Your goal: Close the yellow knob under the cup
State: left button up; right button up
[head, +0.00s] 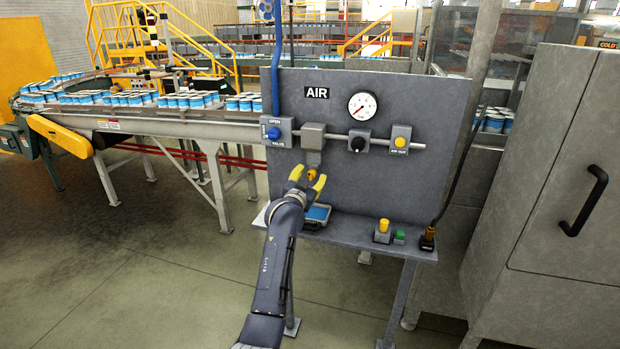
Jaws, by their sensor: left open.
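A small orange-yellow knob (312,173) shows on the grey AIR panel, just below the grey block and cup (313,140) on the pipe. My left gripper (308,178), with yellow fingertips, is open in front of the panel. In the picture the knob shows between its two fingertips, one to the left and one to the lower right. I cannot tell whether a finger touches the knob or how far it is turned. My right gripper is not in view.
The panel (420,185) also carries a blue valve knob (273,133), a gauge (362,107), a black knob (357,144) and a yellow AIR OUT knob (400,142). A blue-topped item (318,214) and a yellow button (383,225) sit on the shelf below.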

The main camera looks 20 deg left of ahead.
pick_arm(q)
jog(key=shift+c, duration=0.4)
grip_shut()
jog(key=shift+n, duration=2.8)
jog(key=shift+o, duration=0.4)
grip_release()
jog(key=s, duration=1.2)
jog(key=shift+a, duration=0.15)
